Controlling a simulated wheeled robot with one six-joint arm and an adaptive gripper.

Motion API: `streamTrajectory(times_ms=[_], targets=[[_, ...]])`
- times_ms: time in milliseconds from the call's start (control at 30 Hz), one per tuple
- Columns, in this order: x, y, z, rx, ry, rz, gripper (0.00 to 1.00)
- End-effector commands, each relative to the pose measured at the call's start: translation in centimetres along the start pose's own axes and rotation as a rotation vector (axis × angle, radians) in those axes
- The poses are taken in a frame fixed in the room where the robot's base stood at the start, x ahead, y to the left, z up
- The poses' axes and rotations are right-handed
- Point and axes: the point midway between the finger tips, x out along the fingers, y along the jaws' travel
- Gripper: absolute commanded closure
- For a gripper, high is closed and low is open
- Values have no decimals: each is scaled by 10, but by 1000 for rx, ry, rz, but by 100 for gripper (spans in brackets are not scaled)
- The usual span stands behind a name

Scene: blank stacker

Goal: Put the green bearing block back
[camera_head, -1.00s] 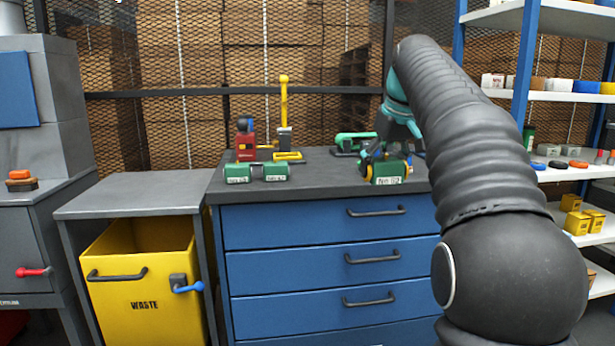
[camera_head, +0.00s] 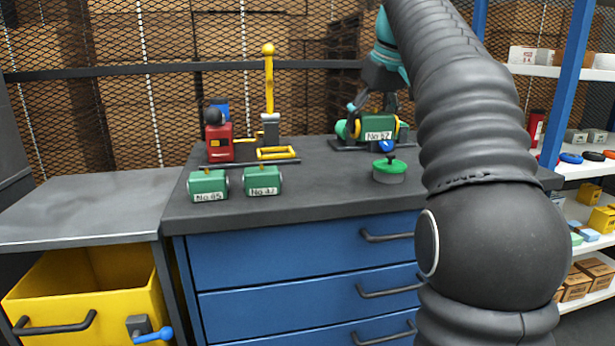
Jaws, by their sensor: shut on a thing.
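A green bearing block with a white label reading about "No 52" (camera_head: 377,136) is at the back of the bench, with yellow at both its ends. My gripper (camera_head: 384,110) comes down on it from above and is shut on it; the fingertips are partly hidden. The block is at a dark low base (camera_head: 344,145); I cannot tell whether it rests on it or hangs just above it. Two more green blocks with white labels, one at left (camera_head: 208,185) and one beside it (camera_head: 263,180), stand near the bench's front left.
A green-topped grey knob (camera_head: 388,171) stands in front of the held block. A red device (camera_head: 219,141) and a yellow lever post (camera_head: 269,95) stand at the back left. The grey bench top (camera_head: 310,205) is bare in front. A yellow waste bin (camera_head: 90,300) is at lower left.

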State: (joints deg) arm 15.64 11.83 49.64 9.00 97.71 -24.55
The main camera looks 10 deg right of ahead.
Motion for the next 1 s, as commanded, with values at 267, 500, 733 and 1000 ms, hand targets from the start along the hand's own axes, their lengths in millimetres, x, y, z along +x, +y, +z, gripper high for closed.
streamTrajectory(times_ms=[267, 500, 733, 1000], targets=[[28, -37, -12, -9, 0, -4, 92], [61, -73, -24, -7, 1, -2, 92], [82, -95, -32, -3, 2, 0, 92], [103, -99, -26, 0, 1, 0, 92]])
